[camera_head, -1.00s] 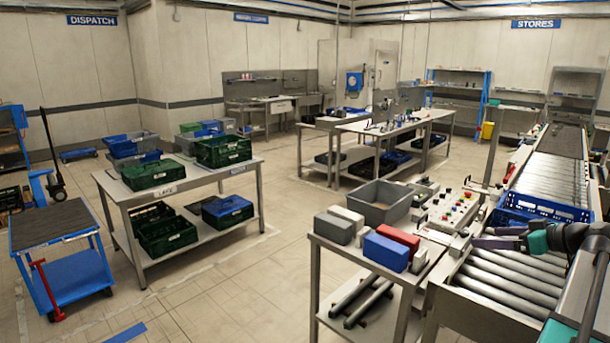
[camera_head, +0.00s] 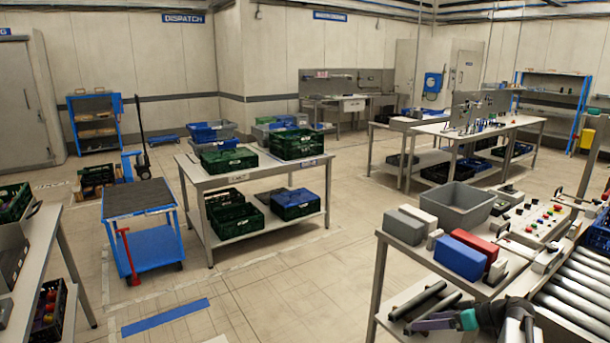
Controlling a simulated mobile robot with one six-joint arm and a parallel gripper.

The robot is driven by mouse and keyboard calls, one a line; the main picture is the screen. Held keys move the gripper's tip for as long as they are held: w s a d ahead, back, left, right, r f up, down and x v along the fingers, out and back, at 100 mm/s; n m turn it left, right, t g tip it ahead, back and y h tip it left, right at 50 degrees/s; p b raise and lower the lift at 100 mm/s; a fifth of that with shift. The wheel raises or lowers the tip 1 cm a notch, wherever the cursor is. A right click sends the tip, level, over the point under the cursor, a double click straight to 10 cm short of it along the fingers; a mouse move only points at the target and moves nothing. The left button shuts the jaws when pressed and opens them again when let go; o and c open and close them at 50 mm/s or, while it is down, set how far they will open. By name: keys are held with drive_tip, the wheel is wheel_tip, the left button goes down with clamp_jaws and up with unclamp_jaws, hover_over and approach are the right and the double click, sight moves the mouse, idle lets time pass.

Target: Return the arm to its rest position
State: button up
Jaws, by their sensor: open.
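My gripper (camera_head: 412,327) is at the lower right, at the end of my dark arm with its teal joint. It points left and is open, with nothing seen between its fingers. In the picture it lies in front of the near bench (camera_head: 392,240), over the dark rollers on that bench's lower shelf. I cannot tell how far it is from the bench. Most of my arm is cut off by the bottom edge.
The near bench holds a grey bin (camera_head: 455,207), a blue box (camera_head: 460,258) and a red box (camera_head: 478,246). The roller conveyor (camera_head: 580,290) is at right. A blue trolley (camera_head: 143,240) and a table (camera_head: 250,177) with green crates stand left.

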drive_tip(key=s+a+f+g+b, duration=0.1)
drive_tip(key=s+a+f+g, duration=0.3)
drive_tip(key=a+f, duration=0.5)
drive_tip(key=s+a+f+g+h+b, duration=0.1)
drive_tip(key=s+a+f, duration=0.5)
drive_tip(key=a+f, duration=0.3)
drive_tip(key=s+a+f+g+b, duration=0.1)
drive_tip(key=s+a+f+g, duration=0.2)
drive_tip(key=s+a+f, duration=0.6)
drive_tip(key=s+a+f+g+h+b, duration=0.2)
drive_tip(key=s+a+f+g+h, duration=0.15)
drive_tip(key=s+f, duration=0.95)
drive_tip(key=s+d+f+m+h, duration=0.2)
drive_tip(key=s+d+m+h, duration=0.2)
drive_tip(key=s+d, duration=0.3)
drive_tip(key=shift+d+f+m+g, duration=0.25)
drive_tip(key=shift+d+m+g, duration=0.1)
drive_tip(key=shift+d+m, duration=0.3)
drive_tip(key=shift+s, duration=0.1)
